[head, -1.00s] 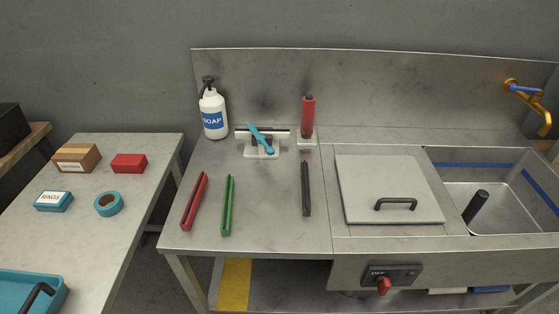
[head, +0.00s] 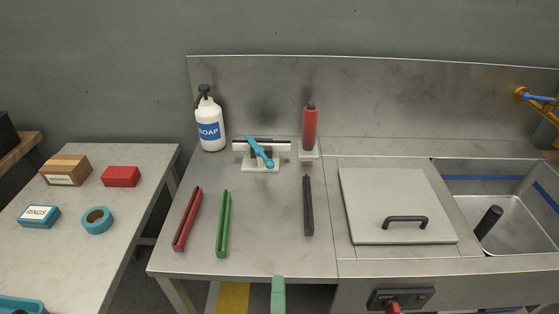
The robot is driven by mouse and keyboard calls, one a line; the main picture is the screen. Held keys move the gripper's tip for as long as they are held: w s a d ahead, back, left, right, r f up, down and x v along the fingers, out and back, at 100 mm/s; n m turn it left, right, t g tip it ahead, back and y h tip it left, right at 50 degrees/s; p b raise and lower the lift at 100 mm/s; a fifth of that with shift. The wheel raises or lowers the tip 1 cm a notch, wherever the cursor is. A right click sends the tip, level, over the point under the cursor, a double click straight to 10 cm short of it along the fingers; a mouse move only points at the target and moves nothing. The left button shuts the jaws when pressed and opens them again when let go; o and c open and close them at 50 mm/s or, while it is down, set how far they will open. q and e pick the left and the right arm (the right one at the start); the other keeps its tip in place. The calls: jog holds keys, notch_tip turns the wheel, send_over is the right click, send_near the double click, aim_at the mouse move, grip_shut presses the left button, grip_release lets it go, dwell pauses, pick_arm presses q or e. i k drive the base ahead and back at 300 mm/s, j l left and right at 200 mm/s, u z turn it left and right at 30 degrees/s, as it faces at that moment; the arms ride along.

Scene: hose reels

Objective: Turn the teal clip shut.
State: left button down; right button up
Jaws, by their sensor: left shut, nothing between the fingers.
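The teal clip (head: 258,149) sits on a small white stand (head: 261,167) near the back of the steel counter. It lies at a slant across a horizontal light bar with dark parts, its lower end toward the right. My right gripper is not in view.
A soap bottle (head: 209,122) stands left of the stand and a red cylinder (head: 310,127) right of it. Red (head: 187,219), green (head: 223,224) and black (head: 308,206) bars lie in front. A lidded panel (head: 398,205) and sink (head: 500,199) are right.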

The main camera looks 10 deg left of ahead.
aim_at(260, 151)
jog(key=i+j, duration=0.15)
jog(key=i, duration=0.25)
jog(key=i+j, duration=0.1)
jog(key=i, duration=0.3)
